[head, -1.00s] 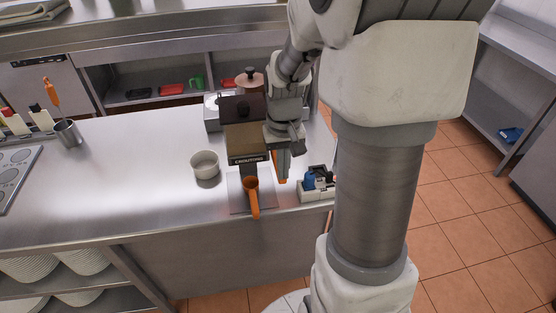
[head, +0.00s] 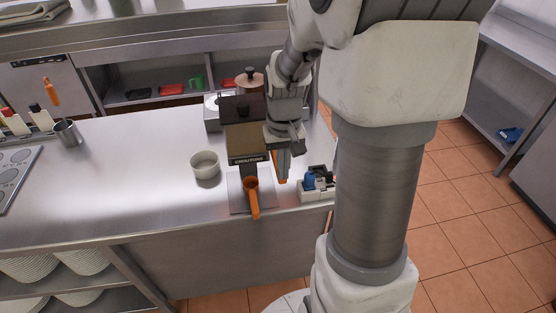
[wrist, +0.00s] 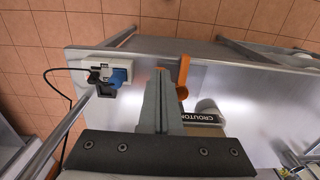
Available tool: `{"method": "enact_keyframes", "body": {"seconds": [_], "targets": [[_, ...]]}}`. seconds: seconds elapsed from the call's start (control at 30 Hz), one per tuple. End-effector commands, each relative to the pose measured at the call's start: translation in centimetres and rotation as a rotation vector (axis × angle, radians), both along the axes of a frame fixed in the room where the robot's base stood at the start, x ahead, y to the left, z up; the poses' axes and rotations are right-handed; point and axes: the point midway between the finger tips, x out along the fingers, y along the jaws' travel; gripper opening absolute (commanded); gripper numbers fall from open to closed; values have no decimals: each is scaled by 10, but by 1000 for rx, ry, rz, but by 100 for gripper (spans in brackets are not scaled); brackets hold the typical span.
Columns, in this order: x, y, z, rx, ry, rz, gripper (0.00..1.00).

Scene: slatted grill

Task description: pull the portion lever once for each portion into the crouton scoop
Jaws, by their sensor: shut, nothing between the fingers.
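The crouton dispenser (head: 243,142), a boxy unit with a dark top and a label reading CROUTONS, stands near the counter's right end. Its label also shows in the wrist view (wrist: 201,118). The orange scoop (head: 252,193) lies below its front on a flat metal plate (head: 236,205), handle toward the counter's front edge. It is also in the wrist view (wrist: 183,72). My gripper (head: 285,174) is shut and empty, pointing down close along the dispenser's right side. A narrow orange part, perhaps the portion lever (head: 282,161), shows beside the fingers, mostly hidden. My fingers (wrist: 163,88) also show in the wrist view.
A small pale bowl (head: 205,166) stands left of the dispenser. A white box with blue and black plugs (head: 318,183) sits close to the right of my gripper, with a cord. A metal cup (head: 67,133) stands far left. The counter's middle is clear.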

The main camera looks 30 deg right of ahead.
Motion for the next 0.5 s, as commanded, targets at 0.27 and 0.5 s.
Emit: {"method": "enact_keyframes", "body": {"seconds": [0.27, 0.5], "targets": [[0, 0, -1, 0, 0, 0, 0], [-2, 1, -14, 0, 0, 0, 0]]}}
